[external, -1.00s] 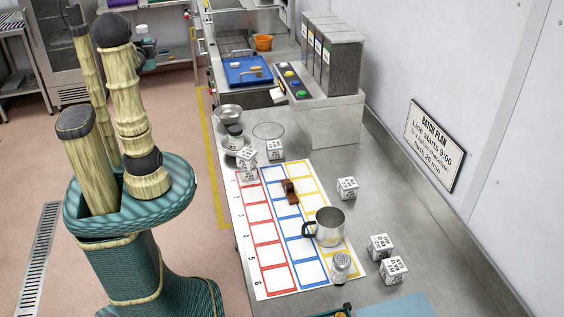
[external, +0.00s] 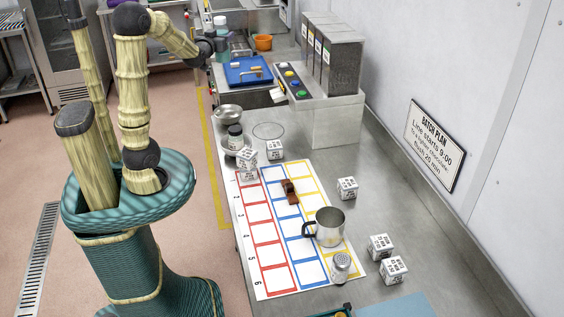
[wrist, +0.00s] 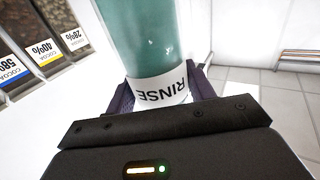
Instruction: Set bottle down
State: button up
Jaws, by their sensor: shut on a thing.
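The bottle (wrist: 150,45) is teal and see-through, with a white band reading RINSE. In the wrist view it stands between the dark jaws of my gripper (wrist: 163,90), which are shut on it near the band. In the external view my gripper (external: 218,44) is at the far end of the outstretched arm, beside the sink end of the counter. The bottle (external: 221,29) is small there and partly hidden by the gripper. I cannot tell whether its base touches anything.
A blue tray (external: 248,70) lies just right of and below my gripper, with an orange tub (external: 263,42) behind it. A button panel (external: 290,79) and cocoa dispensers (external: 332,60) stand to the right. The nearer counter holds a numbered mat (external: 262,235), a steel jug (external: 325,228) and printed cubes.

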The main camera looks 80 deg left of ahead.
jog(key=w+d+m+t+h+p, duration=0.1)
jog(key=w+d+m+t+h, duration=0.25)
jog(key=w+d, duration=1.2)
jog(key=w+d+f+m+t+h+p, duration=0.1)
jog(key=w+d, duration=0.2)
jog(key=d, duration=0.6)
jog(key=w+d+m+t+h+p, duration=0.15)
jog(key=w+d, duration=0.25)
jog(key=d, duration=0.5)
notch_tip(320, 180, down, 22)
jog(key=b, duration=0.1)
jog(key=shift+d+f+n, duration=0.15)
jog(key=shift+f+n, duration=0.05)
jog(key=shift+n, duration=0.1)
jog(key=shift+s, duration=0.1)
notch_tip(320, 180, down, 7)
jog(key=b, duration=0.3)
jog(key=shift+b, duration=0.35)
jog(key=shift+f, duration=0.15)
jog(key=shift+s+f+b, duration=0.2)
jog(key=shift+f+b, duration=0.3)
jog(key=shift+b, duration=0.2)
